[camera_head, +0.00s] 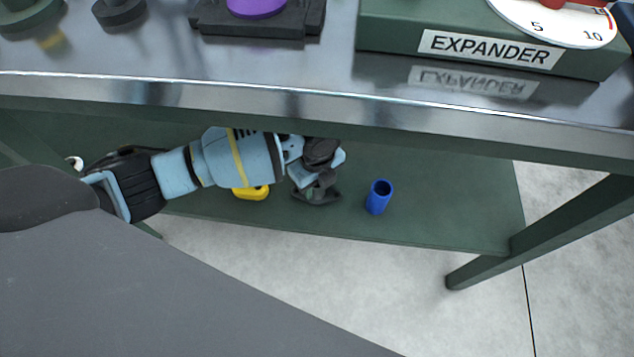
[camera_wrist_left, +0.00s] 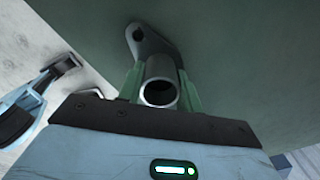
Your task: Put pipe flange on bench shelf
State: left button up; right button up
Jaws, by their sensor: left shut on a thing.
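The pipe flange (camera_wrist_left: 152,45) is a dark plate with a bolt hole and a grey pipe stub. In the left wrist view its stub sits between the green fingers of my left gripper (camera_wrist_left: 160,88), which is shut on it. In the head view my left gripper (camera_head: 318,180) is under the bench top, over the green bench shelf (camera_head: 440,228). The dark flange plate (camera_head: 328,199) shows just below the fingers, at or very close to the shelf surface; I cannot tell whether it touches.
A blue tube (camera_head: 379,197) stands on the shelf right of my gripper. A yellow part (camera_head: 251,192) lies left of it, partly behind my arm. The metal bench top (camera_head: 330,82) overhangs the shelf. A bench leg (camera_head: 560,225) stands at the right. Shelf beyond the tube is clear.

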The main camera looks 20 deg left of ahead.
jog(key=shift+s, duration=0.1)
pick_arm(q)
jog(key=o, duration=0.7)
jog(key=shift+f, duration=0.2)
jog(key=shift+c, duration=0.2)
jog(key=o, duration=0.5)
jog(key=shift+c, duration=0.2)
jog(key=shift+r, duration=0.2)
notch_tip(320, 180, up, 11)
jog(key=p, duration=0.4)
jog(key=shift+r+p, duration=0.35)
jog(key=shift+r, duration=0.15)
pick_arm(e)
jog(key=shift+t, duration=0.3)
jog(key=r, duration=0.2)
jog(key=w+r, duration=0.1)
jog(key=r, duration=0.2)
jog(key=shift+w+a, duration=0.1)
jog(key=shift+w, duration=0.1)
